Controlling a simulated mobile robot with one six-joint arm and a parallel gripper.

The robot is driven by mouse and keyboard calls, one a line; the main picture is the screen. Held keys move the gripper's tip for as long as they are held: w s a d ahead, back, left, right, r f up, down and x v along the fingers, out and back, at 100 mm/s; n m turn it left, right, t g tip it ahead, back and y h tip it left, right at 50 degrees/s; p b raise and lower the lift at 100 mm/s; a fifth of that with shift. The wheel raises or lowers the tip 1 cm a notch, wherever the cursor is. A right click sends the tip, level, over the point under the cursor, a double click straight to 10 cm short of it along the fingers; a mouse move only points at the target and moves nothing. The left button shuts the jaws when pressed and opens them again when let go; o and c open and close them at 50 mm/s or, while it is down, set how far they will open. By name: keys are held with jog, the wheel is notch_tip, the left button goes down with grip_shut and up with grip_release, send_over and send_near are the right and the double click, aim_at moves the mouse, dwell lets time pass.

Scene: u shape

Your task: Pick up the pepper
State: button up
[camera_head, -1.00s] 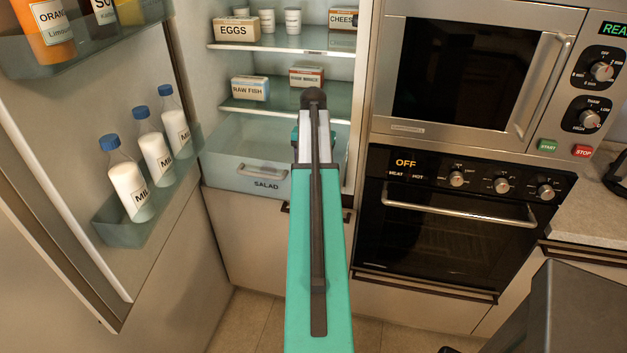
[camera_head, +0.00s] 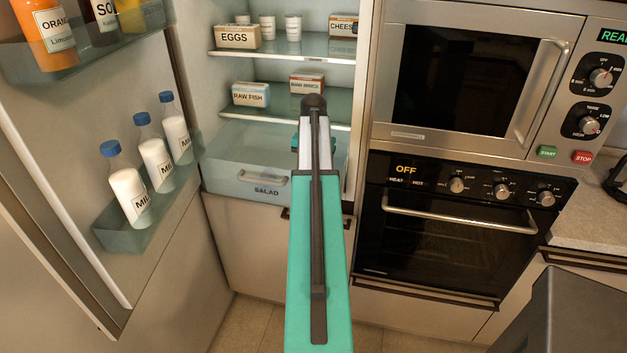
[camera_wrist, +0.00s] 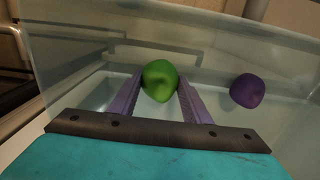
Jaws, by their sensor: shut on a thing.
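The green pepper (camera_wrist: 160,75) shows in the wrist view, between the two purple fingers of my gripper (camera_wrist: 160,92). My gripper is shut on it inside a translucent drawer. A round dark purple vegetable (camera_wrist: 247,91) lies to the right, apart from the fingers. In the head view, my teal arm reaches over the drawer labelled SALAD (camera_head: 225,180) at the bottom of the fridge. The arm hides the gripper and the pepper there.
The open fridge door (camera_head: 65,130) stands on the left with milk bottles (camera_head: 155,160). Shelves above the drawer hold an EGGS box (camera_head: 237,37) and a RAW FISH box (camera_head: 250,94). An oven (camera_head: 450,225) and microwave (camera_head: 465,80) stand to the right.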

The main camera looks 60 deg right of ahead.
jog(key=shift+r, duration=0.15)
notch_tip(320, 180, up, 18)
jog(key=p, duration=1)
jog(key=shift+p, duration=0.35)
jog(key=shift+f, duration=0.25)
